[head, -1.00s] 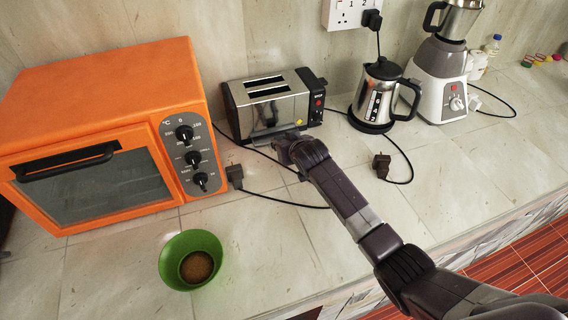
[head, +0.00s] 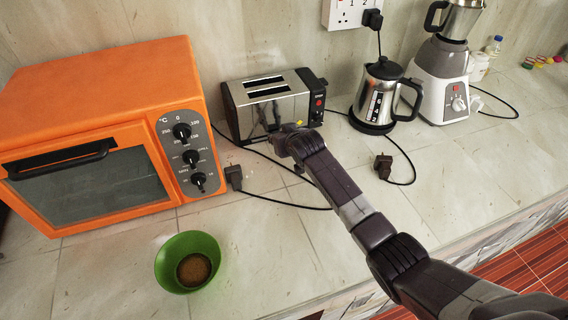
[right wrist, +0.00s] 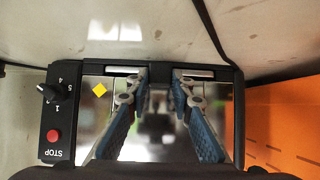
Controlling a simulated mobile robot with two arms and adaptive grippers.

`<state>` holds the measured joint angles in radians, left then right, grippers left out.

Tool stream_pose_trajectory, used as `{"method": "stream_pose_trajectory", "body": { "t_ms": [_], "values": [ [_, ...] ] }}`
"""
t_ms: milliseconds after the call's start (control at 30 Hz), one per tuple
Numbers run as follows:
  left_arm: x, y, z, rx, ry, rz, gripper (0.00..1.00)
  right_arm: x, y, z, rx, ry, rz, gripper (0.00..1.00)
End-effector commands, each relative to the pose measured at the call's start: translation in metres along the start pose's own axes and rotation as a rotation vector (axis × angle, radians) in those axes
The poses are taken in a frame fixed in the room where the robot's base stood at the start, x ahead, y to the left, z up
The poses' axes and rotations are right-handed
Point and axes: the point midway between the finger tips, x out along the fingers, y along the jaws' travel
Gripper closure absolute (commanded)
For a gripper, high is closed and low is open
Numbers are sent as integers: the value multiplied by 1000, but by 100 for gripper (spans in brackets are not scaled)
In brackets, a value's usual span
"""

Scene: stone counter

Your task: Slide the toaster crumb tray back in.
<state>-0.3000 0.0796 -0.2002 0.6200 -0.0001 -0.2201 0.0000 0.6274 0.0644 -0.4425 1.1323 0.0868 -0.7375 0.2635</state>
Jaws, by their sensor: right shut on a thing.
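The toaster (head: 292,105) is silver and black and stands on the stone counter, with two slots on top and its knob and red button on the right end. My right gripper (right wrist: 160,78) is at the base of its long front face. In the right wrist view, its two blue-padded fingers are shut on the dark middle part of the crumb tray, whose silver edge (right wrist: 198,73) shows on both sides along the toaster's bottom. In the head view my right wrist hides the grip and most of the tray. My left gripper is not in view.
An orange oven (head: 100,130) stands to the left and a kettle (head: 377,98) and a blender (head: 444,85) to the right. A green bowl (head: 205,245) sits near the front. Loose plugs and black cords lie around the toaster. The front counter is mostly clear.

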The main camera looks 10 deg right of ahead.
Motion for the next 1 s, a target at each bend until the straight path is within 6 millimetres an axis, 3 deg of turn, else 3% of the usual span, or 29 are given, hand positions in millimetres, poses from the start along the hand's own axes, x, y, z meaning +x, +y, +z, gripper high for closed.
{"method": "stream_pose_trajectory", "body": {
  "t_ms": [33,200,667,1000],
  "values": [
    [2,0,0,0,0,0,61,2,0,-2,0,3,0,78],
    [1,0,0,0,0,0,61,1,0,-2,0,2,0,59],
    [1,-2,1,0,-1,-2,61,-6,0,0,0,0,-1,59],
    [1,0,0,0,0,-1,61,-48,0,0,0,2,-1,59]
  ]
}}
